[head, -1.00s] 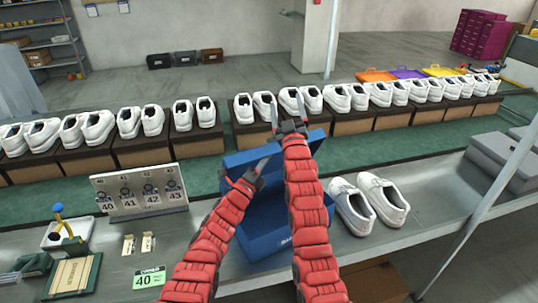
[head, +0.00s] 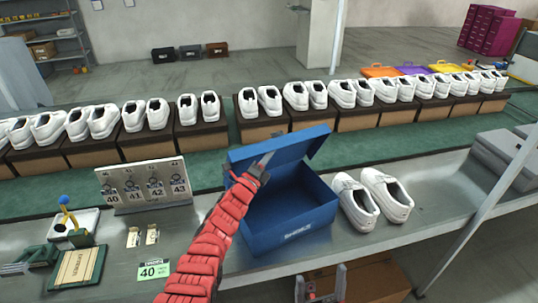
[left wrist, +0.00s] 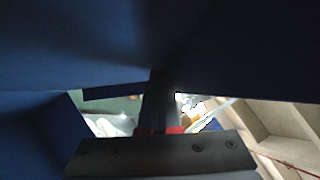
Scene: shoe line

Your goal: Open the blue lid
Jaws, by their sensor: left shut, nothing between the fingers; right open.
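The blue shoebox (head: 318,208) sits on the grey bench in the middle of the head view. Its blue lid (head: 298,143) is raised at the back edge, and the inside of the box shows, with nothing seen in it. My left gripper (head: 266,159) is shut and empty at the left side of the box, its tips in front of the lid. I cannot tell whether they touch it. In the left wrist view, dark blue surfaces (left wrist: 70,45) fill the upper part, close around the fingers. My right gripper (head: 320,274) is open and empty at the bottom, in front of the bench.
A pair of white shoes (head: 372,197) stands just right of the box. A green conveyor (head: 408,162) with shoes on boxes runs behind. A slanted metal post (head: 483,217) stands at right.

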